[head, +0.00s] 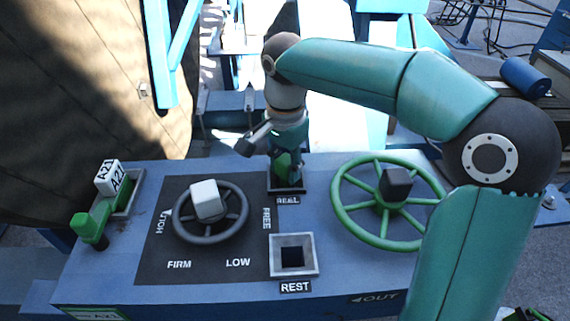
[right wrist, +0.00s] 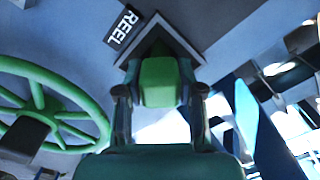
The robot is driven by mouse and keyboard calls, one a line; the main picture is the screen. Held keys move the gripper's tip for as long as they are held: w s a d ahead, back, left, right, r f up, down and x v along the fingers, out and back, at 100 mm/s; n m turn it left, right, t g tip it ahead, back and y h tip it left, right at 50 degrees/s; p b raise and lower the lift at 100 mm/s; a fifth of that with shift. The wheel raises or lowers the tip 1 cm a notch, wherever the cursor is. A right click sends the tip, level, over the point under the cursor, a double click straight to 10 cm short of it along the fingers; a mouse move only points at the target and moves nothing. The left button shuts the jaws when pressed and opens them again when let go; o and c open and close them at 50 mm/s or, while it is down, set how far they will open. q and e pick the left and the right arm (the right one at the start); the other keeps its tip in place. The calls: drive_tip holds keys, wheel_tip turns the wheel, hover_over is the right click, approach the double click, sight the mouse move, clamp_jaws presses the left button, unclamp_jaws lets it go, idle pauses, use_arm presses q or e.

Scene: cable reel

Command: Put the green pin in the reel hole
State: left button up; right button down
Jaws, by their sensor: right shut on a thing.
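The green pin (head: 283,166) is held by my right gripper (head: 288,160) at the square reel hole (head: 273,190), behind the REEL label. In the right wrist view the pin's green top (right wrist: 160,82) sits between the two dark fingers, which are shut on it. The reel hole's dark frame (right wrist: 152,42) shows just beyond the pin. The pin's lower end is hidden, so I cannot tell how deep it sits. My left gripper is not in view.
The square REST hole (head: 292,255) is empty. A grey handwheel (head: 240,212) stands left, a green handwheel (head: 347,212) right.

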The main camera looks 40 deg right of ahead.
drive_tip(key=shift+r, duration=0.1)
drive_tip(key=c, duration=0.7)
unclamp_jaws()
drive_tip(key=shift+o, duration=0.2)
wheel_tip(320, 180, up, 11)
drive_tip(key=shift+f, duration=0.15)
drive_tip(key=shift+r, duration=0.55)
